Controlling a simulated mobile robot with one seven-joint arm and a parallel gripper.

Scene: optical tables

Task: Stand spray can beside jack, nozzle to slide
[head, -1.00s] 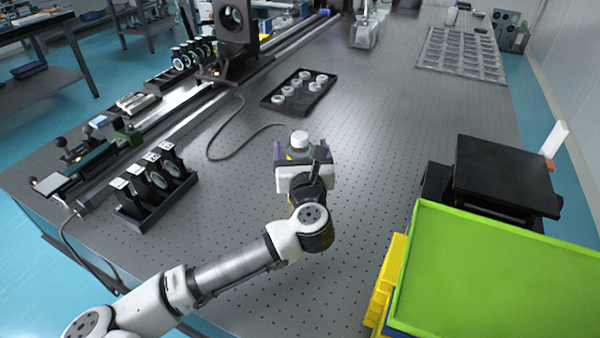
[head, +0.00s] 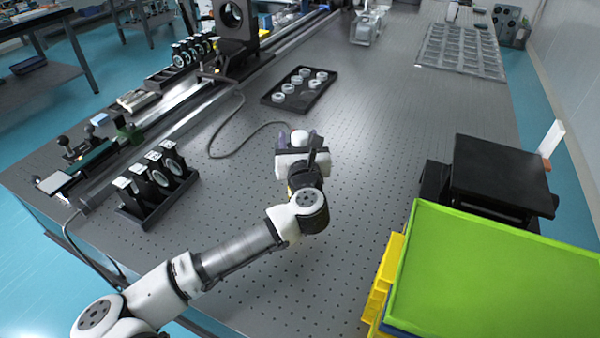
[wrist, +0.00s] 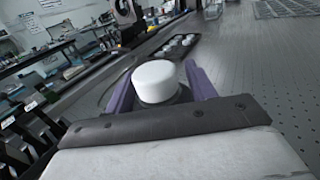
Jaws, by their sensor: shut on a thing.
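The spray can (head: 299,138) shows mainly its white cap between the purple fingers of my gripper (head: 297,143). In the wrist view its white cap (wrist: 157,80) stands up between the two fingers. My gripper is shut on it, and the gripper body hides the lower can. I cannot tell whether its base touches the table or which way the nozzle faces. The jack (head: 500,178), with a flat black top, stands at the right, well apart from the can. A long rail with a carriage, probably the slide (head: 95,163), lies along the left.
A green-topped stack with yellow bins (head: 490,275) stands front right, before the jack. A rack of round optics (head: 155,190) stands left of my gripper. A black tray of white rings (head: 298,90) and a cable (head: 225,155) lie beyond. The perforated table between gripper and jack is clear.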

